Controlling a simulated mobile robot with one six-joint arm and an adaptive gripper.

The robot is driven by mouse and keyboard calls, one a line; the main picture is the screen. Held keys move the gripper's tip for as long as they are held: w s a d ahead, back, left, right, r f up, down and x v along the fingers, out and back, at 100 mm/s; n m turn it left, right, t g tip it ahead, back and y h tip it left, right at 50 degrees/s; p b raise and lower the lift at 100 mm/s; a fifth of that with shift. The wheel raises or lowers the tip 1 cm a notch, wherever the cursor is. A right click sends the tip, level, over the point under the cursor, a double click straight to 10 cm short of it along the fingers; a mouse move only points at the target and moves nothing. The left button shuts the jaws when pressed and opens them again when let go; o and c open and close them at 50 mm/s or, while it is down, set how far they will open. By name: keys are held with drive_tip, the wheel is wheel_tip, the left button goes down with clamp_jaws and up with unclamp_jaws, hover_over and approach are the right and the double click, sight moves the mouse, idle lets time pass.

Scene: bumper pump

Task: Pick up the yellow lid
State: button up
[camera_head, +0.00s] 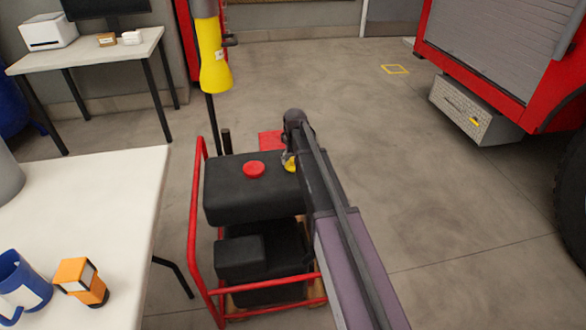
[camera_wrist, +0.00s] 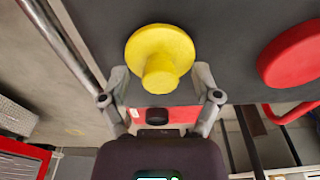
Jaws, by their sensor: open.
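The yellow lid (camera_wrist: 160,55) is a round disc with a raised knob, on the black top of the pump (camera_wrist: 225,20). In the head view only a bit of the yellow lid (camera_head: 290,163) shows beside my arm, which hides the rest. My gripper (camera_wrist: 160,78) is open in the wrist view, with one finger on each side of the lid's knob. I cannot tell whether the fingers touch the lid. A red lid (camera_head: 254,170) sits on the same black top, left of the yellow one in the head view; it also shows in the wrist view (camera_wrist: 293,52).
A red tube frame (camera_head: 194,230) surrounds the pump. A white table (camera_head: 100,200) with a blue mug (camera_head: 22,283) and an orange-and-black box (camera_head: 80,281) stands at left. A yellow cylinder (camera_head: 212,60) is behind the pump. A red truck (camera_head: 500,70) is at right; floor between is clear.

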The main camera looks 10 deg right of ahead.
idle(0.6)
drive_tip(key=c, duration=1.1)
drive_tip(key=shift+r, duration=0.15)
wheel_tip(320, 180, up, 4)
drive_tip(key=p, duration=0.4)
drive_tip(key=shift+f, duration=0.2)
drive_tip(key=s, duration=0.5)
drive_tip(key=s+d, duration=0.1)
drive_tip(key=s, duration=0.4)
drive_tip(key=s+d+r+p, duration=0.1)
drive_tip(key=s, duration=0.5)
drive_tip(key=shift+d, duration=0.2)
